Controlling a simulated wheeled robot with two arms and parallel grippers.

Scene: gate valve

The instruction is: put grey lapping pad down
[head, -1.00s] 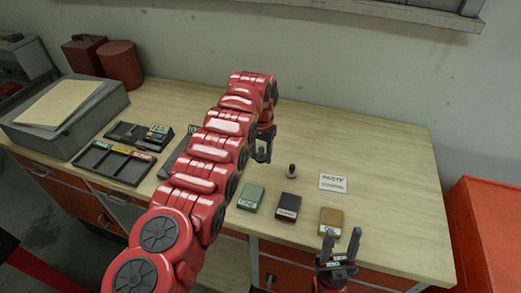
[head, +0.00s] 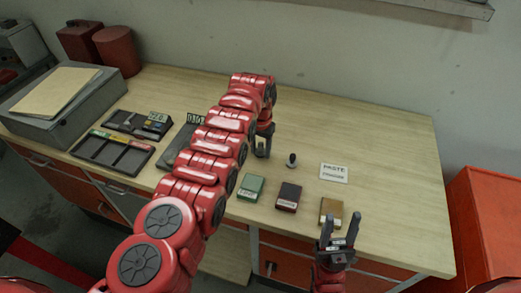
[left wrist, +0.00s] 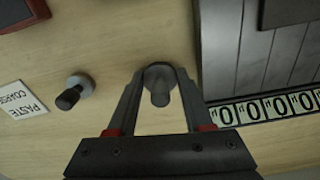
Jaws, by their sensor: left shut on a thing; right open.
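The grey lapping pad (left wrist: 160,72) is a small round disc with a grey knob handle, seen between the fingers in the left wrist view. My left gripper (head: 262,148) is shut on its knob, low over the middle of the bench. Whether the disc touches the wood I cannot tell. In the head view the fingers mostly hide the pad. A second, dark-knobbed pad (head: 292,160) stands upright to the right, and also shows in the left wrist view (left wrist: 75,92). My right gripper (head: 342,222) is open and empty near the bench's front edge.
A white card marked PASTE (head: 333,172) lies right of the dark-knobbed pad. Green (head: 251,187), dark red (head: 289,196) and brown (head: 331,212) blocks lie along the front. A grey ribbed plate with number strip (left wrist: 255,60) lies beside the left gripper. The bench's right side is clear.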

